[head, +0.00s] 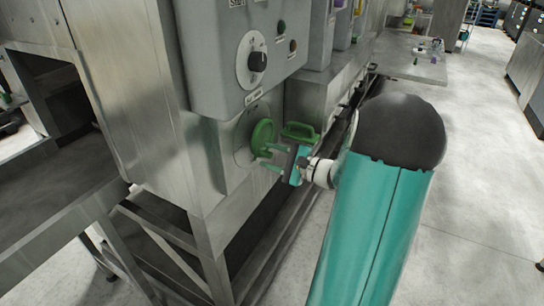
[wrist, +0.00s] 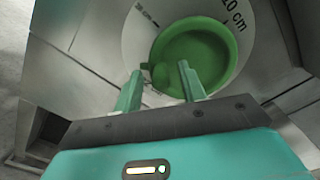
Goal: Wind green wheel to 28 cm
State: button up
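The green wheel (head: 262,137) is mounted on a round pale scale plate (head: 241,146) on the front of the grey machine. In the wrist view the wheel (wrist: 205,52) is close ahead, with a small green knob (wrist: 161,74) on its lower left rim. The scale plate there shows "20 cm" (wrist: 235,14) at the upper right; other marks are too small to read. My gripper (head: 272,157) is just in front of the wheel's lower right side. Its fingers (wrist: 160,72) are apart, with the knob appearing between their tips. I cannot tell whether they touch it.
A grey control box (head: 230,85) with a black rotary knob (head: 257,62) overhangs the wheel. A metal frame (head: 165,228) stands lower left. The floor to the right is clear.

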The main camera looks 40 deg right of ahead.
aim_at(259, 145)
grip_shut()
jog(key=shift+a+r+m, duration=0.1)
jog(key=shift+r+m, duration=0.05)
jog(key=shift+m, duration=0.25)
jog(key=m, duration=0.1)
jog(key=r+m, duration=0.1)
jog(key=m, duration=0.2)
jog(key=shift+s+a+r, duration=0.1)
jog(key=shift+a+r, duration=0.15)
jog(key=shift+a, duration=0.15)
jog(key=shift+r+m, duration=0.35)
jog(key=shift+m, duration=0.65)
jog(key=shift+r+m, duration=0.35)
jog(key=shift+m, duration=0.65)
jog(key=shift+r, duration=0.1)
jog(key=shift+o, duration=0.3)
grip_release()
